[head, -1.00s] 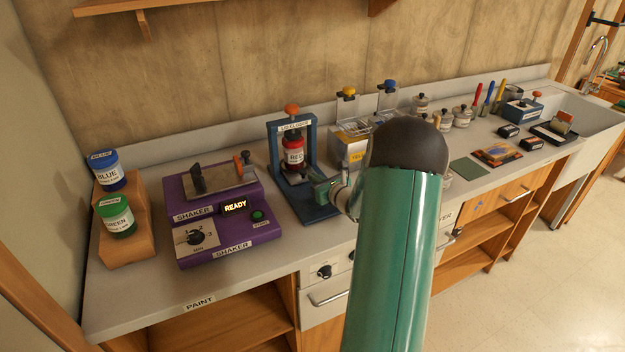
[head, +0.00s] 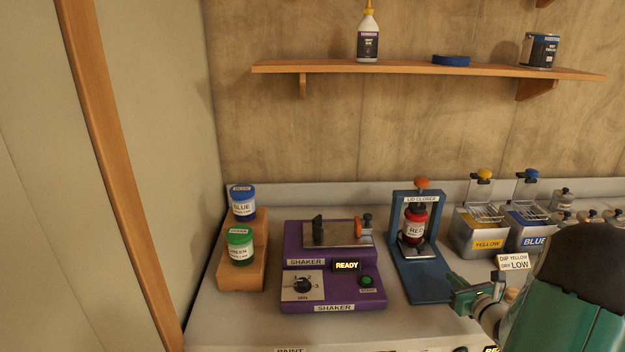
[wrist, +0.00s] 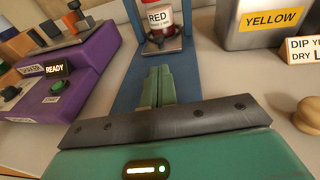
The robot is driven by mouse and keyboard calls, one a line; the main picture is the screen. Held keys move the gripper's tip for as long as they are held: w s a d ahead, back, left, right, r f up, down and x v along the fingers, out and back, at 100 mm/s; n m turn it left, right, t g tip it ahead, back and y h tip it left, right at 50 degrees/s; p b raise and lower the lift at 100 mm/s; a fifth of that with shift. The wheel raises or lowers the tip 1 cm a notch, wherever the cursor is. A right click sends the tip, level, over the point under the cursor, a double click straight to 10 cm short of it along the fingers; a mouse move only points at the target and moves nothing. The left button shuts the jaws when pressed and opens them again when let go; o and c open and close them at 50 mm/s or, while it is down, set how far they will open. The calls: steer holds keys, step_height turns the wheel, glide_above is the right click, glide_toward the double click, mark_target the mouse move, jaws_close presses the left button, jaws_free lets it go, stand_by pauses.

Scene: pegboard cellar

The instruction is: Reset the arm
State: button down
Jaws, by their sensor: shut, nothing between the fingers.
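My gripper (head: 478,298) is at the right of the head view, in front of the blue lid closer (head: 425,281). In the wrist view my gripper's green fingers (wrist: 158,72) are together with nothing between them, pointing toward the lid closer's base. A red paint jar (head: 414,226) labelled RED stands inside the lid closer's frame. It also shows in the wrist view (wrist: 158,22), beyond the fingertips and apart from them. My green arm covers the lower right of the head view.
A purple shaker (head: 330,294) reading READY stands left of the lid closer. Blue (head: 243,206) and green (head: 240,248) jars sit on a wooden step at far left. Yellow (head: 481,240) and blue (head: 530,238) dip tanks stand right. A shelf (head: 400,70) hangs above.

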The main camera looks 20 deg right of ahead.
steer(key=a+r+n+g+y, duration=0.45)
steer(key=a+n, duration=0.45)
steer(key=a, duration=0.6)
steer(key=a+r+n+g+y, duration=0.4)
steer(key=a+n, duration=0.5)
steer(key=a, duration=0.6)
steer(key=s+a+r+n+g+h, duration=0.1)
steer(key=s+a+r+n+h, duration=0.2)
steer(key=s+a+n, duration=0.2)
steer(key=s+a+r+n+h, duration=0.3)
steer(key=s+a+n, duration=0.1)
steer(key=s+n, duration=0.7)
steer(key=n, duration=0.3)
steer(key=shift+s+a+r+g, duration=0.3)
steer(key=shift+a+g, duration=0.05)
